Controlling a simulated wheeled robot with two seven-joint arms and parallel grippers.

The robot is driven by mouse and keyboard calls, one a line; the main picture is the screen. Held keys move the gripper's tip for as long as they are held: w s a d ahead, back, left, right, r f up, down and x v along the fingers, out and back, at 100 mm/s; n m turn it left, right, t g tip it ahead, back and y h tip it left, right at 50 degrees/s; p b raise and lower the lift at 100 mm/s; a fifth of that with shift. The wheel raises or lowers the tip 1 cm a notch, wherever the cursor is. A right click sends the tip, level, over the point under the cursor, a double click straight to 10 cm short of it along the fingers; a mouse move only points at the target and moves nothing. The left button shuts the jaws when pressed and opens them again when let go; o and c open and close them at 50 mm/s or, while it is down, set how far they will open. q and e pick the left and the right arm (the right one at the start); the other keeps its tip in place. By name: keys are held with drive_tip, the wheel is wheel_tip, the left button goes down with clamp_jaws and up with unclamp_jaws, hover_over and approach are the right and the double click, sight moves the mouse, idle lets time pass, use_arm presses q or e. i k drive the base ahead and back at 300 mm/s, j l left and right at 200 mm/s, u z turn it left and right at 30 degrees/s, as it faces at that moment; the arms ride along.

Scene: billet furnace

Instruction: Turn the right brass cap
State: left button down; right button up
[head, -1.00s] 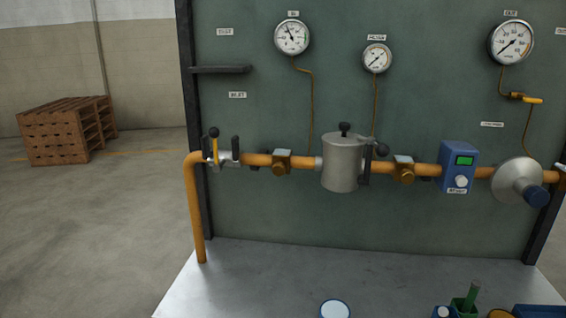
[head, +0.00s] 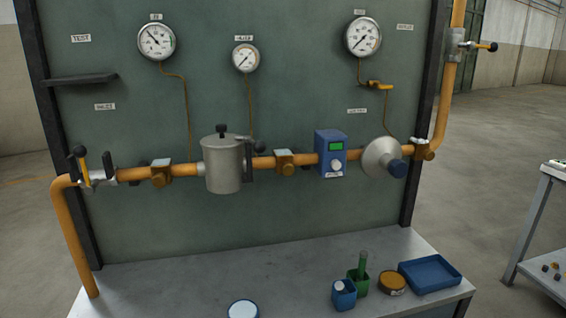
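Brass fittings with round caps sit along the orange pipe (head: 128,174) on the green panel. One brass cap (head: 160,180) is left of the grey filter canister (head: 223,165). Another brass cap (head: 286,168) is right of the canister, between it and the blue meter box (head: 331,154). A further brass fitting (head: 423,152) is at the far right, by the pipe's upward bend. I cannot tell from this distance how far any cap is turned. Neither of my grippers is in view.
A silver regulator (head: 379,157) with a blue end sticks out from the pipe. The bench (head: 180,285) below holds a white-topped round container (head: 243,309), small bottles, an orange tin (head: 392,282) and a blue tray (head: 432,273). A side table (head: 545,215) stands at the right.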

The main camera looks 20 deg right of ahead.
sight(429, 154)
drive_tip(key=k+l+z, duration=0.15)
drive_tip(key=l+z, duration=0.2)
drive_tip(key=l, duration=1.25)
drive_tip(key=l+z, duration=0.35)
drive_tip(key=l, duration=1.2)
drive_tip(key=i, duration=0.05)
